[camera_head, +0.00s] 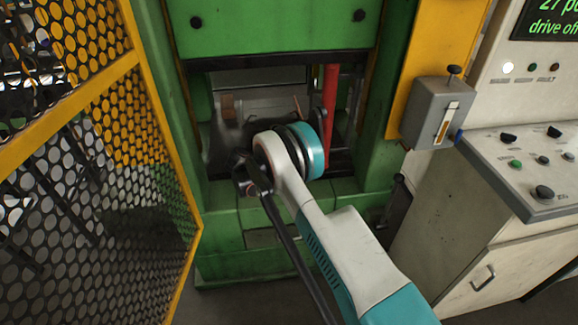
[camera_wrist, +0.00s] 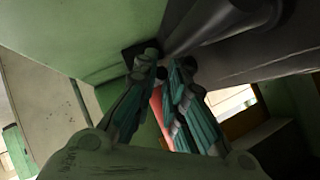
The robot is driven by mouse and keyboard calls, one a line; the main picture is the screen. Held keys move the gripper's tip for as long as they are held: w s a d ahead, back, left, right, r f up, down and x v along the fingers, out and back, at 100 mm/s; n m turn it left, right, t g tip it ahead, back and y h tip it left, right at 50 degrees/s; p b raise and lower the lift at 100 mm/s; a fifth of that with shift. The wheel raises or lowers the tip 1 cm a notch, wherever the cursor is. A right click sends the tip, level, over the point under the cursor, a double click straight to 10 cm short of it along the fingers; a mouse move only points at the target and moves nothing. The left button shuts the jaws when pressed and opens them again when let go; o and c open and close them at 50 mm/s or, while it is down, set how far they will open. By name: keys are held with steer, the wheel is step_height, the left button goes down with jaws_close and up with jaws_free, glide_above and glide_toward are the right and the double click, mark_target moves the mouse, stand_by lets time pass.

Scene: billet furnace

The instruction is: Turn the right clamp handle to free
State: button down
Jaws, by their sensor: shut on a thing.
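A red upright bar (camera_head: 330,105), which looks like the right clamp handle, stands in the right side of the green machine's opening. In the wrist view, part of a red bar (camera_wrist: 157,104) shows between the fingers of my gripper (camera_wrist: 163,70). The fingers are close together around it, near a green wall and a dark block (camera_wrist: 141,52). The exact contact of the fingertips on the handle is hard to see.
The green machine frame (camera_head: 270,28) closes around the opening above and at both sides. A yellow-edged mesh guard (camera_head: 90,150) stands at left. A grey lever box (camera_head: 437,112) and a control desk (camera_head: 540,165) stand at right.

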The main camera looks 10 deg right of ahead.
steer(key=shift+f, duration=0.1)
steer(key=c, duration=1.7)
jaws_free()
steer(key=shift+o, duration=0.2)
steer(key=v, duration=1.2)
steer(key=shift+f, duration=0.1)
